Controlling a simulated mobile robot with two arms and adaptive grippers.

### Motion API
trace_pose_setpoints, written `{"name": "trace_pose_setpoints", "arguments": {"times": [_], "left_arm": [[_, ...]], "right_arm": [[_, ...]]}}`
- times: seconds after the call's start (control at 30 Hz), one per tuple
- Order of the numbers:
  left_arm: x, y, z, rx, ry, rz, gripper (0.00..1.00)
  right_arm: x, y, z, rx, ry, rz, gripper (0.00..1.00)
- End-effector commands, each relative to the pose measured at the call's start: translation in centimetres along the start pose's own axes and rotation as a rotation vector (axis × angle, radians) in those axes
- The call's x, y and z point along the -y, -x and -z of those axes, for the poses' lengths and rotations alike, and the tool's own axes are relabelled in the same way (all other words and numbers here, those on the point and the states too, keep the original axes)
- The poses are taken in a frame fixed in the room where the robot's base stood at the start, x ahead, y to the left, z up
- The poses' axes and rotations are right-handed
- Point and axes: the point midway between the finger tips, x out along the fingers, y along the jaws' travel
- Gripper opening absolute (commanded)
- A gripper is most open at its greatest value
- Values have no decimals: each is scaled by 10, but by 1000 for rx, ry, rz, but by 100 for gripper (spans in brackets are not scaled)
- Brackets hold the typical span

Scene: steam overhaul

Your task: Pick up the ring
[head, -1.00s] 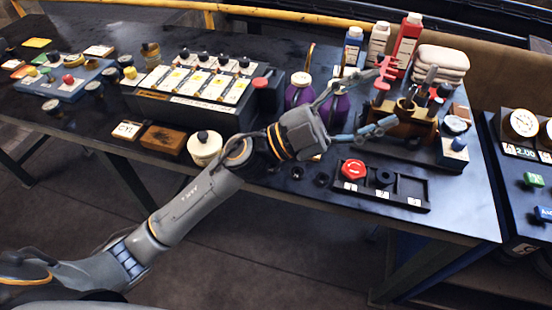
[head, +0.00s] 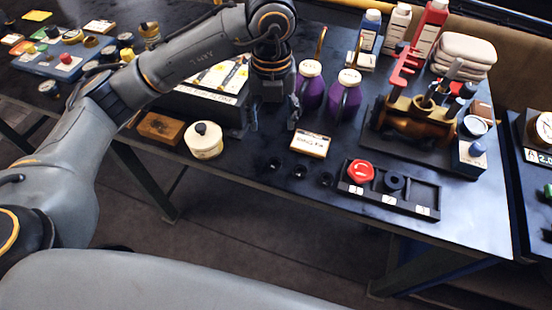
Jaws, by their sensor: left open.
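Three small dark ring-like pieces lie in a row on the dark table near its front edge: a left ring (head: 275,163), a middle ring (head: 300,171) and a right ring (head: 326,179). A black ring-shaped piece (head: 393,182) sits in the black tray beside a red knob (head: 361,172). I cannot tell which of these the task means. My left gripper (head: 273,120) points down, open, with nothing seen between its fingers. In the picture it is above the left ring, apart from it. My right gripper is not in view.
A labelled block (head: 310,145) lies right of the left gripper. Purple bottles (head: 311,90) stand behind it. A white jar (head: 204,141) and wooden block (head: 160,128) are to the left. The black tray (head: 427,190) and a brass valve assembly (head: 410,122) are to the right.

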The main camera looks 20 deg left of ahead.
Motion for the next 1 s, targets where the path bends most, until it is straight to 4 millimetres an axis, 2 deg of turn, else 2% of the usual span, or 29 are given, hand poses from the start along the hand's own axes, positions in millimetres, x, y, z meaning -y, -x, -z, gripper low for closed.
{"name": "trace_pose_setpoints", "arguments": {"times": [0.2,0.33,0.57,0.77,0.9,1.0], "left_arm": [[0,-43,2,-8,-2,-3,58],[1,-65,2,-7,-3,0,58],[1,-82,2,-6,-4,2,58],[4,-108,6,-9,-5,-1,58],[4,-126,5,-7,-3,2,58],[4,-131,5,-5,-5,3,58]], "right_arm": [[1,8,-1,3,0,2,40],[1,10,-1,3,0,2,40],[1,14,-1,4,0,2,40],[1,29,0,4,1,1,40],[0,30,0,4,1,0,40],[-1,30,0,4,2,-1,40]]}}
